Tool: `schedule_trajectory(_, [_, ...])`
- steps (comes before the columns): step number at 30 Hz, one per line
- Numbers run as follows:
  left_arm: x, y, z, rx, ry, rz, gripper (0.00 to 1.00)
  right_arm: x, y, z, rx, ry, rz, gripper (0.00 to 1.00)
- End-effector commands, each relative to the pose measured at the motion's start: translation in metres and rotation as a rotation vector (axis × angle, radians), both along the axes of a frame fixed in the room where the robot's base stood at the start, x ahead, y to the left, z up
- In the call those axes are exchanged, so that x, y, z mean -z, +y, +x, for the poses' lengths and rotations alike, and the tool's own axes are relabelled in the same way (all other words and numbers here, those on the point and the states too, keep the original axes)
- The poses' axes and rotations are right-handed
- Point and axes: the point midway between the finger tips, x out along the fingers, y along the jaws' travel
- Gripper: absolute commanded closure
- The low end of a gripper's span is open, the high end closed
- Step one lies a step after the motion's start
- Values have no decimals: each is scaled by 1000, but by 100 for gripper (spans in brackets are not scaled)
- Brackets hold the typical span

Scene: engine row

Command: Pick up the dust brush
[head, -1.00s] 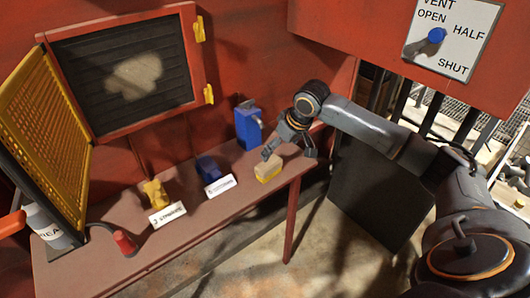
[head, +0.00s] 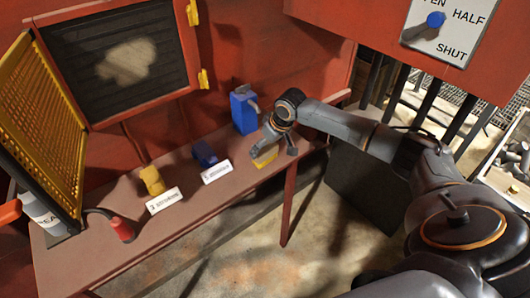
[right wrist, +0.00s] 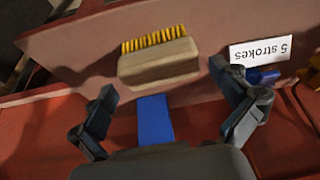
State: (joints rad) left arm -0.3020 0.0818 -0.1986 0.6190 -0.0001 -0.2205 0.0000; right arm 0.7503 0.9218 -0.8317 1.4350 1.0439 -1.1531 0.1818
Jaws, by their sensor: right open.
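The dust brush, a pale wooden block with yellow bristles, lies on the red-brown bench near its right end. The brush (right wrist: 158,65) shows clearly in the right wrist view, just ahead of the fingertips. In the head view the brush (head: 264,157) is partly hidden by my right gripper (head: 273,147). That gripper is open and empty just above the brush. In the right wrist view its fingers (right wrist: 165,82) stand apart on either side, with the brush roughly between and beyond the tips. My left gripper is not in view.
A blue jug (head: 244,110) stands behind the brush. A blue block (head: 205,153) and a yellow block (head: 152,180) sit left along the bench (head: 190,215), behind white labels. A red-capped hose end (head: 122,229) and yellow mesh panel (head: 45,120) are farther left.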

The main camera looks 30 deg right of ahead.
Motion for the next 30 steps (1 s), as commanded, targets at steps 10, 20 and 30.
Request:
schedule_trajectory(10, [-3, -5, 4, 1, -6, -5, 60, 23, 1, 10, -1, -2, -1, 0])
schedule_trajectory(20, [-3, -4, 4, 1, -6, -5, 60, 23, 1, 10, 0, -1, -1, 44])
schedule_trajectory(30, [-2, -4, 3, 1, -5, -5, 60, 20, 1, 10, 0, -1, -1, 45])
